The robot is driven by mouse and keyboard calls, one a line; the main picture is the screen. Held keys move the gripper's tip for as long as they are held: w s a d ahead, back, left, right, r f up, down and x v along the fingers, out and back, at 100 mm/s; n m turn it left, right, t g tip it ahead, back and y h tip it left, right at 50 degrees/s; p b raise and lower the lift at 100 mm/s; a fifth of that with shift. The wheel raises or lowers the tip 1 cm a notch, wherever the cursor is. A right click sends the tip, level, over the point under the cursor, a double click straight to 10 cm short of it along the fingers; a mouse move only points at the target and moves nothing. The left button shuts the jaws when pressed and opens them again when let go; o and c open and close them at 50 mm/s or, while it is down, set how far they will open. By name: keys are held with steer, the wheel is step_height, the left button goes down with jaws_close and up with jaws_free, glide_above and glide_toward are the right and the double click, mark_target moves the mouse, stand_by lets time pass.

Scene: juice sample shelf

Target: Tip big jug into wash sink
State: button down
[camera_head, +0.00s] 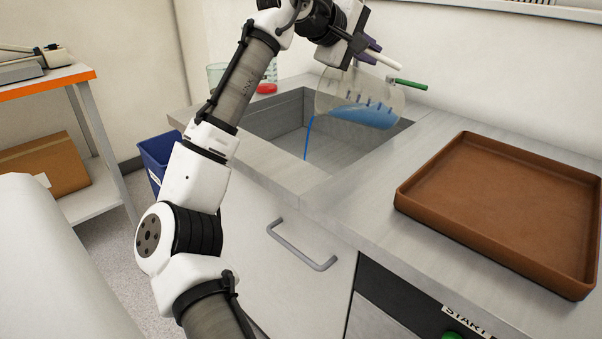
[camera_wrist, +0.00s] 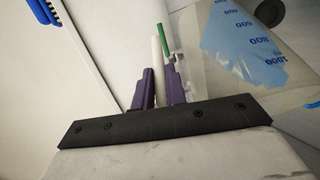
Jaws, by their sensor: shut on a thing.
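The big jug (camera_head: 330,97) is clear and holds blue liquid. It is tilted far over above the wash sink (camera_head: 335,152), its mouth toward the left. A thin blue stream (camera_head: 308,138) falls from its mouth into the sink. My gripper (camera_head: 372,52) is above the jug, shut on it near its handle side; the exact grip is partly hidden. In the wrist view, the purple fingers (camera_wrist: 160,82) stand close around a white bar, and the jug (camera_wrist: 290,85) shows with blue liquid behind its scale marks.
A brown tray (camera_head: 500,198) lies on the counter right of the sink. A green bar (camera_head: 408,84) sticks out beside the jug. A red-lidded item (camera_head: 266,89) and a clear vessel (camera_head: 216,73) stand behind my arm. A blue bin (camera_head: 158,155) is on the floor.

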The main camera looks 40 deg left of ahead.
mark_target(334, 75)
steer(key=shift+s+a+t+b, duration=0.25)
steer(key=shift+s+t+b, duration=0.15)
steer(key=shift+b, duration=0.4)
steer(key=shift+s+a+f+n+t+h+b, duration=0.15)
steer(key=shift+s+a+f+t+h+b, duration=0.15)
steer(key=shift+s+a+f+b, duration=0.4)
steer(key=shift+s+a+f+n+t+h+b, duration=0.2)
steer(key=shift+s+a+f+t+b, duration=0.25)
steer(key=shift+f+b, duration=0.45)
steer(key=shift+s+a+f+n+t+h+b, duration=0.2)
steer(key=shift+s+a+f+t+b, duration=0.2)
steer(key=shift+s+f+b, duration=0.35)
stand_by(2.3)
